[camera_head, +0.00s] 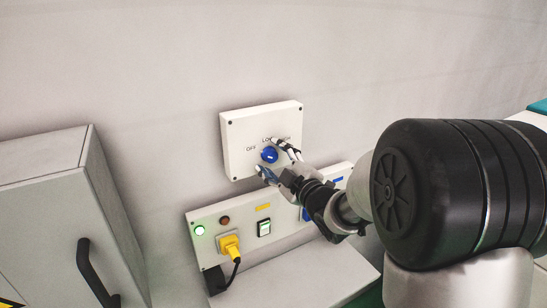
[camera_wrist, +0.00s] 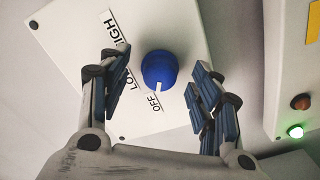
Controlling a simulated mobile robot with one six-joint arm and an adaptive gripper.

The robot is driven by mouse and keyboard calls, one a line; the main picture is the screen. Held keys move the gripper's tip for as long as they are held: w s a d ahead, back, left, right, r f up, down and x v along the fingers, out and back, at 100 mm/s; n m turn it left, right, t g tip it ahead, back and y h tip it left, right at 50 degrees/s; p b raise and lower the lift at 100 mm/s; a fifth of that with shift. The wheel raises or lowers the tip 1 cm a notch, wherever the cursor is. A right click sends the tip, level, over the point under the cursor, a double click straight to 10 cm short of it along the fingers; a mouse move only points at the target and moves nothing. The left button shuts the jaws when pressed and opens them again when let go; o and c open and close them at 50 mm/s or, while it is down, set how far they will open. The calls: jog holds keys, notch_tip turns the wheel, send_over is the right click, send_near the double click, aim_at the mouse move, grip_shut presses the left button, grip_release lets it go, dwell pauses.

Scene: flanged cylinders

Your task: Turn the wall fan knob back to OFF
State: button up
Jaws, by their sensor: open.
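The blue fan knob (camera_wrist: 159,69) sits on a white wall box (camera_head: 241,140) marked OFF, LOW and HIGH. In the wrist view, the knob's white mark points toward the OFF label (camera_wrist: 154,101). My gripper (camera_wrist: 158,73) is open, with one finger on each side of the knob. A gap shows between the knob and each finger in the wrist view. The knob also shows in the head view (camera_head: 269,154), between the fingertips. How far the fingertips are from the box face is hard to tell.
Below the box is a panel (camera_head: 212,216) with a green light (camera_head: 199,230), a rocker switch (camera_head: 264,227) and a yellow plug (camera_head: 232,248) with a black cable. A grey cabinet (camera_head: 50,210) stands at the left. The wall above the box is clear.

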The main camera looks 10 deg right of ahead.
dwell(0.3)
jog(key=b+v, duration=0.2)
jog(key=v, duration=0.4)
dwell(0.3)
jog(key=shift+b, duration=0.3)
jog(key=s+f+m+g+h+b, duration=0.2)
jog(key=s+f+m+g, duration=0.2)
jog(key=s, duration=0.7)
jog(key=s+f+m+g+h+b, duration=0.1)
jog(key=s+f+m+g+b, duration=0.2)
jog(key=s+f, duration=0.4)
jog(key=s+f+m+g+h+b, duration=0.2)
jog(key=s+f+m+g, duration=0.3)
jog(key=s, duration=1.1)
jog(key=m, duration=0.2)
jog(key=shift+a+f+m+g+h+b, duration=0.3)
jog(key=shift+a+f+b, duration=0.05)
jog(key=shift+a, duration=0.05)
dwell(0.5)
